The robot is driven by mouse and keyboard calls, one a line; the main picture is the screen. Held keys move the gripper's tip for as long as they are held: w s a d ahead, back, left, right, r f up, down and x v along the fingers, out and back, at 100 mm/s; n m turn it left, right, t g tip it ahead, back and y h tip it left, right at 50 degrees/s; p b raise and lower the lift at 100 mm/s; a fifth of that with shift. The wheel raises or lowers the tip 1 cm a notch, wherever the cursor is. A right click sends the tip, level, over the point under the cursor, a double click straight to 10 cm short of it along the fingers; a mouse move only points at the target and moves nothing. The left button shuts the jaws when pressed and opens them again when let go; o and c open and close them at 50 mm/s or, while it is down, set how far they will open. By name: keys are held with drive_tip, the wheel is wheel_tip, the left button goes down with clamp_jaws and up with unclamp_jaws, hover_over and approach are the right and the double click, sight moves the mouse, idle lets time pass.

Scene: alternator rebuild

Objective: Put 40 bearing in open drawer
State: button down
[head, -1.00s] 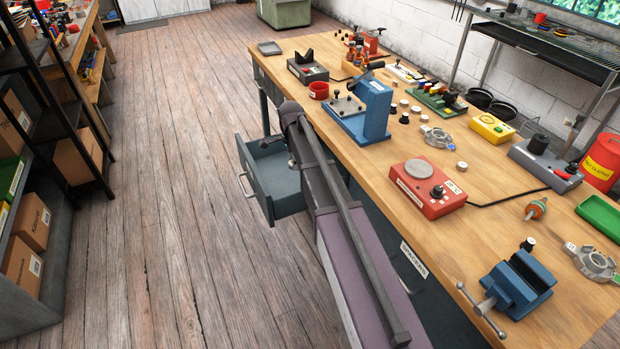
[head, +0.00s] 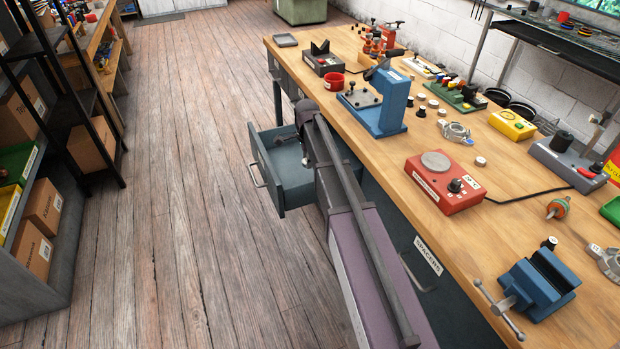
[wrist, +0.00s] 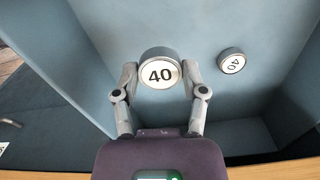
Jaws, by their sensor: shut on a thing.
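The bearing marked 40 (wrist: 160,72), a short dark cylinder with a white face, is between the fingertips of my gripper (wrist: 160,80) in the wrist view. My gripper is shut on it. Below them is the grey-blue inside of the open drawer (head: 285,190), which sticks out from the bench in the head view. A second bearing marked 40 (wrist: 232,61) lies in the drawer to the right. How far the held bearing is above the drawer bottom is hard to tell.
The wooden bench top (head: 480,180) carries a blue press (head: 390,105), a red tester (head: 442,182), a blue vise (head: 538,283) and several small round parts. A shelf with boxes (head: 42,208) stands at left. The floor (head: 190,230) between is clear.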

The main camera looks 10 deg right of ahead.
sight(307, 179)
drive_tip(key=shift+f+b, duration=1.2)
drive_tip(key=shift+f, duration=0.35)
drive_tip(key=shift+f+b, duration=1.9)
drive_tip(key=shift+f, duration=0.15)
drive_tip(key=shift+c, duration=0.7)
unclamp_jaws()
drive_tip(key=shift+r, duration=0.2)
wheel_tip(307, 179, up, 12)
drive_tip(key=p, duration=1.2)
